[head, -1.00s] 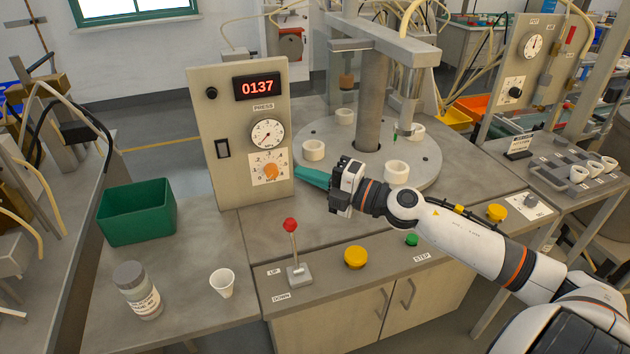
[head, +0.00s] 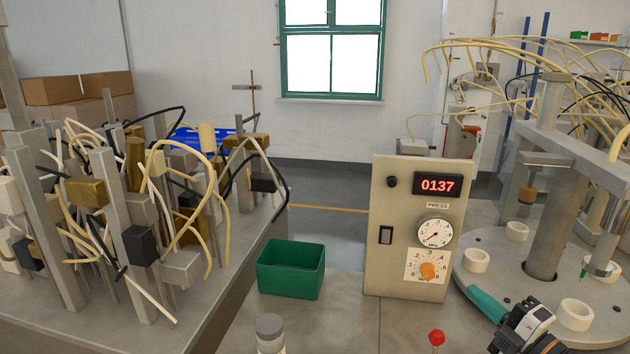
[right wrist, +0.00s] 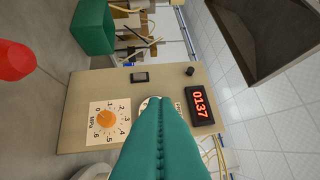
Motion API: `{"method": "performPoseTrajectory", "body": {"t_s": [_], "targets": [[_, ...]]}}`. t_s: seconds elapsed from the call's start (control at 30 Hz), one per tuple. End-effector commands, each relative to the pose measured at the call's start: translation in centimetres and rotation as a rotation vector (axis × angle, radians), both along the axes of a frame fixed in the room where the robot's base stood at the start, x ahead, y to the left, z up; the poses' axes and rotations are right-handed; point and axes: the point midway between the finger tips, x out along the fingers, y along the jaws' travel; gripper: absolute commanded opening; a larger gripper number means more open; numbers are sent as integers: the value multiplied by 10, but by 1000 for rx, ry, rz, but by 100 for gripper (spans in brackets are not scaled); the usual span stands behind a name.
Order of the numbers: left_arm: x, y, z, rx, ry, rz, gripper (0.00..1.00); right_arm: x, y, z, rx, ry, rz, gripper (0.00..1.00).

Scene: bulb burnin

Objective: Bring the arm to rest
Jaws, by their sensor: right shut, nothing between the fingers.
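My right gripper (head: 486,303) shows at the lower right of the head view, in front of the press panel (head: 382,270) and beside the round turntable (head: 470,285). Its teal fingers are shut together with nothing between them. In the right wrist view the closed fingers (right wrist: 162,140) point at the panel face and hide part of its gauge. The orange knob (head: 428,270) on the panel is apart from the fingers in the head view. The panel display (head: 437,185) reads 0137. My left gripper is not in view.
A green bin (head: 290,268) stands left of the panel. A red-topped lever (head: 436,338) and a grey-capped bottle (head: 269,335) are at the bottom edge. White rings (head: 575,314) sit on the turntable. A bench crowded with posts and hoses (head: 130,210) fills the left.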

Motion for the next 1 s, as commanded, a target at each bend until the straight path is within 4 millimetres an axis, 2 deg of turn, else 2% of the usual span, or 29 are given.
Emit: {"method": "performPoseTrajectory", "body": {"t_s": [0.17, 0.27, 0.3, 0.4, 0.5, 0.7, 0.93, 1.0], "targets": [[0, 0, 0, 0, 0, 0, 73, -24, -11, -60, 412, 170, -336, 0], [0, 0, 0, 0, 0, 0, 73, -54, -10, -112, 623, 358, -551, 0], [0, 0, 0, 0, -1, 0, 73, -70, -6, -134, 694, 448, -631, 0], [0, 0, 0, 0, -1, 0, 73, -110, 14, -179, 822, 671, -787, 0], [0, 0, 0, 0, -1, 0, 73, -144, 36, -207, 894, 853, -882, 0], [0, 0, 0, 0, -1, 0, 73, -197, 77, -235, 968, 1136, -982, 0], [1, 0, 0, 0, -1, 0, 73, -253, 125, -245, 1002, 1437, -1032, 0], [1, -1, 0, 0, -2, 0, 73, -249, 125, -265, 990, 1448, -1042, 0]]}}
